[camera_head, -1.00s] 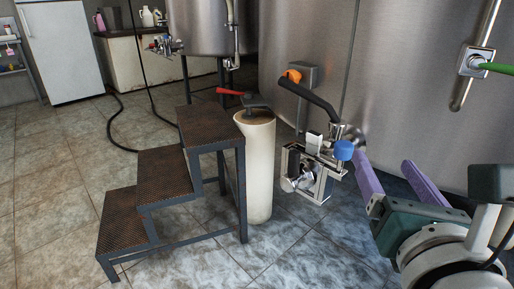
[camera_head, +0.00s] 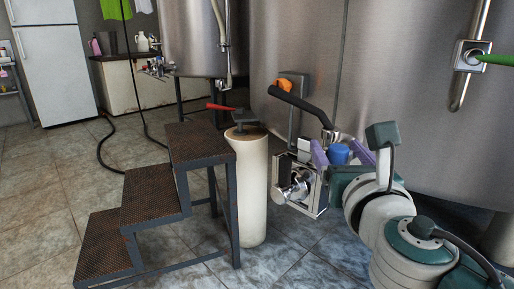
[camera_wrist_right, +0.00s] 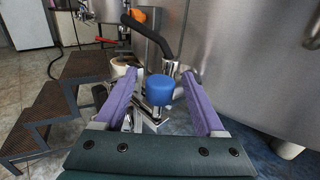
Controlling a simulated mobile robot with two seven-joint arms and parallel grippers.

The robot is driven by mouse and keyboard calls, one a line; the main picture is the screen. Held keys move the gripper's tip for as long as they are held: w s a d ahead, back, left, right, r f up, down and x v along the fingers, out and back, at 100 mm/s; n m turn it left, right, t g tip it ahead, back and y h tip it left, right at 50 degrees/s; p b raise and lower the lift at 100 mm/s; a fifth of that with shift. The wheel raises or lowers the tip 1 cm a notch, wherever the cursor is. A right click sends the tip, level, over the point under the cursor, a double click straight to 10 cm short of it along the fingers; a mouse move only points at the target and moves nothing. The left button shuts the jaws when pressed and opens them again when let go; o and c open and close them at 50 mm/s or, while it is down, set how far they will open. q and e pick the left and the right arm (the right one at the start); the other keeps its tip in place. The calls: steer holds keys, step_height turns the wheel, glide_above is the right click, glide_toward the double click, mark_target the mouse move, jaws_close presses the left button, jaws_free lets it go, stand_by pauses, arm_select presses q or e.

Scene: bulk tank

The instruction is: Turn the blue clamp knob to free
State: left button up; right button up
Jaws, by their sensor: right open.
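The blue clamp knob (camera_head: 338,154) sits on the metal valve fitting (camera_head: 300,183) at the front of the large steel tank. My right gripper (camera_head: 340,150) has its purple fingers on either side of the knob in the head view. In the right wrist view the blue knob (camera_wrist_right: 160,89) shows between the two spread fingers, with a gap on each side. The right gripper is open and empty. The lower part of the clamp is partly hidden by my gripper and arm. My left gripper is not in view.
A black-handled lever (camera_head: 300,105) rises above the valve, with an orange part (camera_head: 285,85) behind it. Rusty steps (camera_head: 150,195) stand further left. The tank wall (camera_head: 410,100) is close behind.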

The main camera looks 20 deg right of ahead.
steer(key=shift+c, duration=0.3)
jaws_close()
stand_by(0.3)
